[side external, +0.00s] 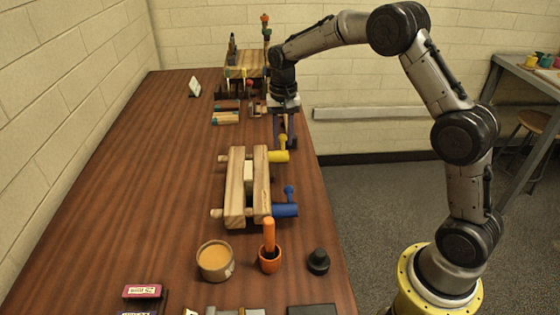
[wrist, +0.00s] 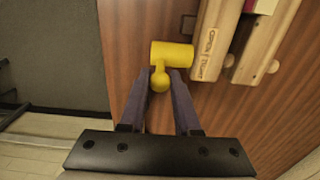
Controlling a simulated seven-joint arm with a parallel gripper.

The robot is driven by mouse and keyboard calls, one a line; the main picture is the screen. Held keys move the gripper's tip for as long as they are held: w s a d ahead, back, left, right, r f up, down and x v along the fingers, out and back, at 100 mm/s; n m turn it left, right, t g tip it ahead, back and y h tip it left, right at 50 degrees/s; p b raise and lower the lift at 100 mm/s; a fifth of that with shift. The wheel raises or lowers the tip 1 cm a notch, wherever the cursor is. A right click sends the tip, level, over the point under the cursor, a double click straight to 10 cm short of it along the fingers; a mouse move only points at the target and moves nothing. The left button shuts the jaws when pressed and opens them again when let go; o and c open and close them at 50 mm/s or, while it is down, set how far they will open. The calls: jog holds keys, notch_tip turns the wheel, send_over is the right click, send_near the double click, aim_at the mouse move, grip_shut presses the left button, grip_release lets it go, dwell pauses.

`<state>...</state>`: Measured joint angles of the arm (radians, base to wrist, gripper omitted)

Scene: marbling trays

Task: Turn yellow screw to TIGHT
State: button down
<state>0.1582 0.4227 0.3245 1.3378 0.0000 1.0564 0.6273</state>
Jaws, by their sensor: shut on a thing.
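The yellow screw (side external: 278,157) sticks out of the right side of a wooden clamp at its far end. In the wrist view the yellow screw (wrist: 172,54) lies crosswise, with a short round-ended handle pointing toward my gripper (wrist: 161,78). My gripper (side external: 285,140) points down from above, its two dark fingers shut on that handle, one on each side. The clamp has two parallel wooden jaws, a left one (side external: 235,190) and a right one (side external: 261,185), with a pale block (side external: 248,178) between them. Small dark lettering beside the screw (wrist: 208,52) is hard to read.
A blue screw (side external: 285,210) with an upright handle is at the clamp's near end. An orange cup with a stick (side external: 269,260), a tan bowl (side external: 215,262) and a black knob (side external: 318,262) stand nearer. A wooden rack (side external: 245,65) stands behind. The table's left side is clear.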

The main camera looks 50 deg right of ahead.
jog(key=shift+w+d+f, duration=0.3)
jog(key=shift+w+d, duration=0.1)
jog(key=shift+w+d+f, duration=0.2)
jog(key=shift+w+f, duration=0.05)
dwell(0.3)
jog(key=shift+w+d+f, duration=0.1)
jog(key=shift+d+f, duration=0.1)
jog(key=c, duration=0.9)
grip_release()
jog(key=shift+a+r, duration=0.25)
